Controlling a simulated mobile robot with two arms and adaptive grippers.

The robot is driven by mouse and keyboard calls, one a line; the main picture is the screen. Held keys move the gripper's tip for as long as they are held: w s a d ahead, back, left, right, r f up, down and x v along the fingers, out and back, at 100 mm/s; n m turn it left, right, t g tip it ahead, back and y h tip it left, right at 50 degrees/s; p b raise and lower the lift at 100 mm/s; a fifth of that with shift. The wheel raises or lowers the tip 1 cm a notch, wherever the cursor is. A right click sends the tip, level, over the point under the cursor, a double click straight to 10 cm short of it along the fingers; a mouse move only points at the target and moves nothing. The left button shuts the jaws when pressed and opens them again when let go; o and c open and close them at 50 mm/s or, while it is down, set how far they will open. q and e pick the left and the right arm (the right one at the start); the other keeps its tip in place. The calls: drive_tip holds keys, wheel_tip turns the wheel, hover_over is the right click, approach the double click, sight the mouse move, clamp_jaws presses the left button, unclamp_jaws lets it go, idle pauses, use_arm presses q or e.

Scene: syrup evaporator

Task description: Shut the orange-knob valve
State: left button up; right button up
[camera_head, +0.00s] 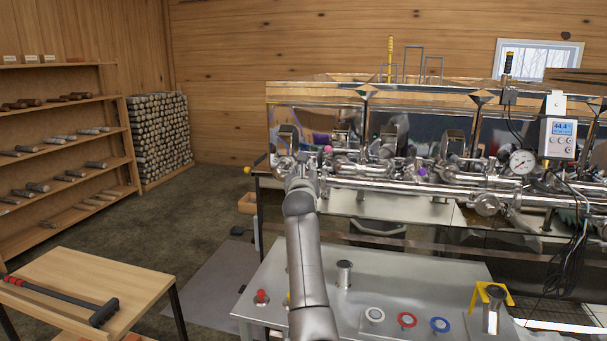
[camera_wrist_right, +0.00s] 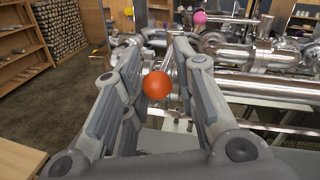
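The orange knob (camera_wrist_right: 157,85) is a round ball in the right wrist view, in front of the metal valve pipework. My right gripper (camera_wrist_right: 160,52) is open, with one finger on each side of the ball. A gap shows between the ball and the right finger; the ball looks close to the left finger, and I cannot tell whether they touch. In the head view my right gripper (camera_head: 302,172) reaches the left end of the evaporator's pipes, and the orange knob is hidden there. My left gripper is not in view.
A magenta knob (camera_head: 328,149) and a purple knob (camera_head: 422,171) sit farther right along the steel pipes (camera_head: 400,195). A grey bench (camera_head: 400,275) with colored rings stands below the arm. A wooden table (camera_head: 135,280) holding a hammer (camera_head: 95,312) is at the left.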

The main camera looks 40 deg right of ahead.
drive_tip(key=shift+o, duration=1.1)
drive_tip(key=shift+d+f, duration=0.15)
drive_tip(key=shift+s+a, duration=0.15)
drive_tip(key=shift+a, duration=0.15)
drive_tip(key=v, duration=1.1)
drive_tip(key=shift+s+a, duration=0.15)
drive_tip(key=shift+s, duration=0.05)
